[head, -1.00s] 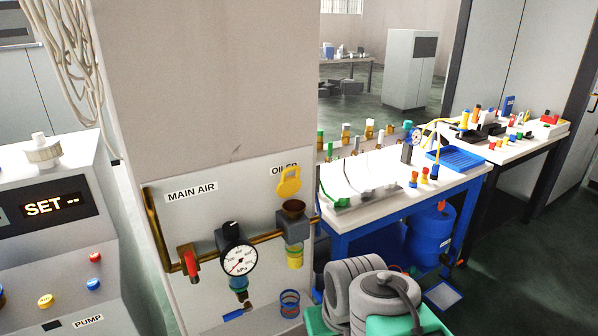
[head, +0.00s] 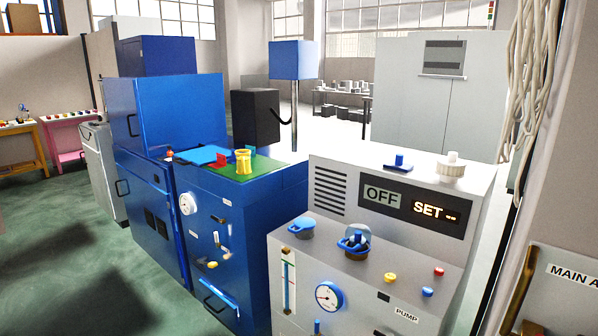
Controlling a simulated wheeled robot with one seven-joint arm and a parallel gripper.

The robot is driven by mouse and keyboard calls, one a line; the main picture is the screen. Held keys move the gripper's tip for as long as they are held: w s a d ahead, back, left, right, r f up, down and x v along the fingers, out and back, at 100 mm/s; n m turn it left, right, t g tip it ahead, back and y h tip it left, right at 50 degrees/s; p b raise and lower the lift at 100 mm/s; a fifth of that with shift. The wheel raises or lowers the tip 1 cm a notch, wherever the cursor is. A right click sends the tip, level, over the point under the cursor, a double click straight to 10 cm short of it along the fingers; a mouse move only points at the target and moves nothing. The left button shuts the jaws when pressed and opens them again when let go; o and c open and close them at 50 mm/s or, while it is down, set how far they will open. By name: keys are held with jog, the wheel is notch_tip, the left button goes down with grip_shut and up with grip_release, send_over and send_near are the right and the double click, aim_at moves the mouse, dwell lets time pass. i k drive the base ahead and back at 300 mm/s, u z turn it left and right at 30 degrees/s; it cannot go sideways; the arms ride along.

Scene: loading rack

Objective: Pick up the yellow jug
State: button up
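A small yellow vessel (head: 243,162), which looks like the yellow jug, stands upright on the green top (head: 262,166) of a blue cabinet left of centre. Any handle on it is too small to make out. My gripper is not in view, so its state and its distance from the jug do not show.
Beside the jug are a red piece (head: 221,160) and a blue sheet (head: 199,155). A taller blue cabinet (head: 180,108) stands behind left. The grey pump console (head: 335,268) stands in front right. Green floor (head: 85,255) is clear at the left.

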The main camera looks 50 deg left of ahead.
aim_at(243, 156)
jog(key=u, duration=2.25)
jog(key=i, duration=0.25)
jog(key=z, duration=0.05)
